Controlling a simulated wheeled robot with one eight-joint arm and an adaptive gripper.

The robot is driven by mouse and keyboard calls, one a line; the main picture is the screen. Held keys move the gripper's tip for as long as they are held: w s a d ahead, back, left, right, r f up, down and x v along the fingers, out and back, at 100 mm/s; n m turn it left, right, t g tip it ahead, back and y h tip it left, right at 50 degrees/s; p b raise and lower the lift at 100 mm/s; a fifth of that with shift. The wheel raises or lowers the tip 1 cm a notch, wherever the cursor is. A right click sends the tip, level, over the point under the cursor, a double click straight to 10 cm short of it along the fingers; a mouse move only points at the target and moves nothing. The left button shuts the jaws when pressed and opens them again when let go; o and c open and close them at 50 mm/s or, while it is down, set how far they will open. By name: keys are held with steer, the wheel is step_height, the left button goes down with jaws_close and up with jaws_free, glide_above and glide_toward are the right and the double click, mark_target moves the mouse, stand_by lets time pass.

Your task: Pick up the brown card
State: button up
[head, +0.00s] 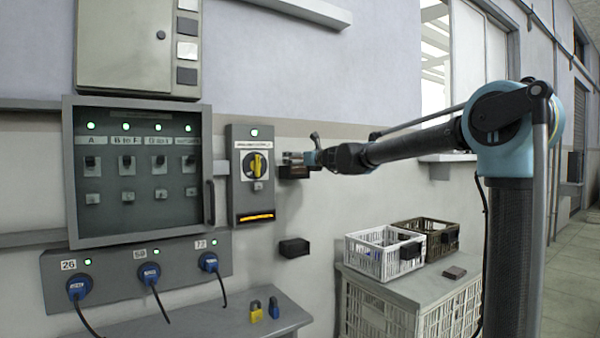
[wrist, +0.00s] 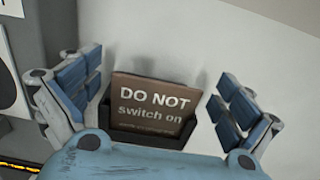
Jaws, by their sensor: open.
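The brown card (wrist: 152,101) reads "DO NOT switch on" in the wrist view. It stands in a dark holder (wrist: 140,124) on the pale wall, with its upper part sticking out. My gripper (wrist: 159,78) is open, with one finger on each side of the card and visible gaps between. In the head view my gripper (head: 300,157) is at the wall, just right of the grey switch box. The holder (head: 294,172) shows there below the fingers, and the card is mostly hidden by them.
The switch box (head: 236,199) with a yellow-black rotary switch is close on the left. A second dark holder (head: 294,247) is lower on the wall. A white crate (head: 372,262), a brown crate (head: 425,224) and a small dark brown block (head: 454,272) are at lower right. Padlocks (head: 256,313) lie on the shelf.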

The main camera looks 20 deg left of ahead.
steer(key=c, duration=1.1)
steer(key=shift+o, duration=0.2)
